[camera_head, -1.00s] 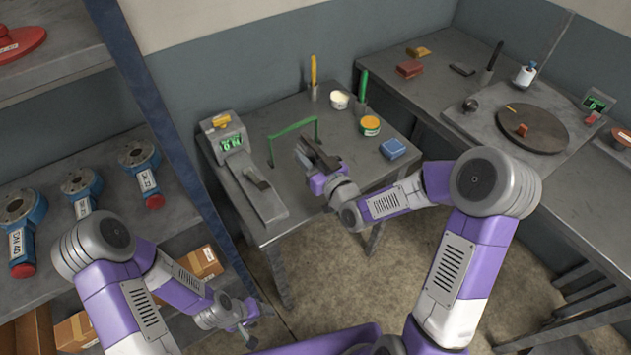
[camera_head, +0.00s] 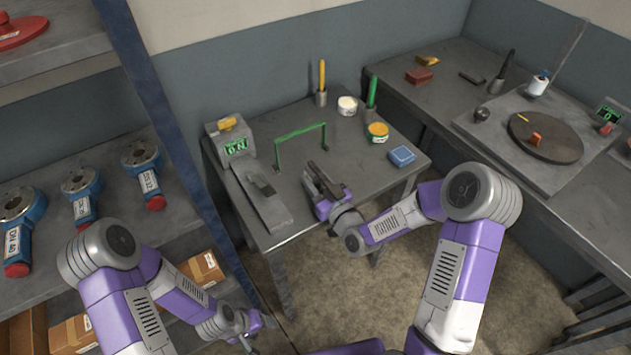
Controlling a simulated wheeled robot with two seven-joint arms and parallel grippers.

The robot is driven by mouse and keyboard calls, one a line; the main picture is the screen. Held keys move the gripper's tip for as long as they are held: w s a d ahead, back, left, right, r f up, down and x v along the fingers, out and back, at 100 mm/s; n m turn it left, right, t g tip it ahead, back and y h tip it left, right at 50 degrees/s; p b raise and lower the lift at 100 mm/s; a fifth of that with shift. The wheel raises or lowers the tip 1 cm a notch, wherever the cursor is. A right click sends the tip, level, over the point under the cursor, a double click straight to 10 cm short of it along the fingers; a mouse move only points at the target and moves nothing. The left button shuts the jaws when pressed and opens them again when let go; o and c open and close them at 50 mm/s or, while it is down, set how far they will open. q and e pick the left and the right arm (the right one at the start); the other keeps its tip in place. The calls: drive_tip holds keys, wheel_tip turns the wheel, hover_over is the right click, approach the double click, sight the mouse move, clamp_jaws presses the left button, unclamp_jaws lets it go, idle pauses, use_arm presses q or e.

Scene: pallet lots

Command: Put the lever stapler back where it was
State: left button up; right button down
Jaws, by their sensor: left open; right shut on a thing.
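My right gripper (camera_head: 326,190) is shut on a dark, elongated thing (camera_head: 321,174), which looks like the lever stapler. It is held low over the front middle of the grey table, in front of a green arch (camera_head: 300,131). The jaws hide part of it, and I cannot tell whether it touches the table top. My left gripper (camera_head: 252,328) is open and empty, low at the bottom of the view, in front of the shelf and below the table's height.
A second bench (camera_head: 450,75) stands right. A blue shelf post (camera_head: 165,120) rises left.

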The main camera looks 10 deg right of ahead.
drive_tip(key=c, duration=1.2)
unclamp_jaws()
drive_tip(key=shift+f, duration=0.15)
drive_tip(key=o, duration=0.5)
